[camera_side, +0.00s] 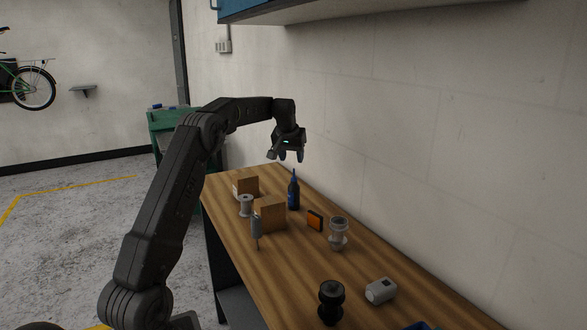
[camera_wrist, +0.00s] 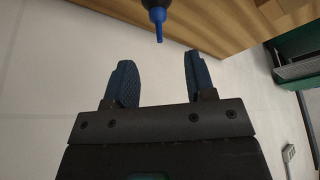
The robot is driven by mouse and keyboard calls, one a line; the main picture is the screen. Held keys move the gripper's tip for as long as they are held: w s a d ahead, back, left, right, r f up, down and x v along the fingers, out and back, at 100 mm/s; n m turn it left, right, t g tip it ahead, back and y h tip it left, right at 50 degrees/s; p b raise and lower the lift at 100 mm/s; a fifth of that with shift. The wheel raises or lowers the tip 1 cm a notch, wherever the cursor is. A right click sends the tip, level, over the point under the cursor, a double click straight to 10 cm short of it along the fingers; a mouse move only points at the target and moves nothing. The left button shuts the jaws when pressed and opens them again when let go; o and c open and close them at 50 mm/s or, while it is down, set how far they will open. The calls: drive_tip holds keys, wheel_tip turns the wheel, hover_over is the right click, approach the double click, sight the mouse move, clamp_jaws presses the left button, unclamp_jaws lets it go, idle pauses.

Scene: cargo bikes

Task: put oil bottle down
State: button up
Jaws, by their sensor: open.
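The oil bottle (camera_side: 293,194) is dark with a blue label and a thin blue nozzle. It stands upright on the wooden bench, close to the wall and beside a cardboard box. My gripper (camera_side: 290,156) is open and empty above the bottle, with a gap between them. In the wrist view, the bottle's blue nozzle (camera_wrist: 159,25) shows at the top edge, beyond the spread fingers of my gripper (camera_wrist: 155,80). The rest of the bottle is cut off there.
The bench (camera_side: 290,270) also holds cardboard boxes (camera_side: 270,213), a spool (camera_side: 245,206), an orange-and-black item (camera_side: 315,220), a grey fitting (camera_side: 338,234), a black spool-like part (camera_side: 331,301) and a light grey cylinder (camera_side: 381,290). A blue cabinet (camera_side: 270,8) hangs above.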

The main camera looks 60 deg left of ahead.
drive_tip(key=s+d+r+m, duration=0.2)
drive_tip(key=d+r, duration=0.6)
drive_tip(key=d, duration=0.5)
drive_tip(key=s+d+r+m+t+h, duration=0.1)
drive_tip(key=s+d, duration=0.2)
drive_tip(key=d, duration=0.5)
drive_tip(key=s+d+r+m+t, duration=0.1)
drive_tip(key=s+d+m, duration=0.1)
drive_tip(key=s+d, duration=0.35)
drive_tip(key=s+d+f+m, duration=0.1)
drive_tip(key=s+d+f, duration=0.1)
drive_tip(key=s+d, duration=0.3)
drive_tip(key=s+d+f+m+h, duration=0.1)
drive_tip(key=s+d+f, duration=0.2)
drive_tip(key=s+d, duration=0.3)
drive_tip(key=s+d+f+m+h, duration=0.1)
drive_tip(key=s+d+f+m, duration=0.1)
drive_tip(key=s+d, duration=0.3)
drive_tip(key=shift+s+d+f, duration=0.35)
drive_tip(key=shift+s+f, duration=0.4)
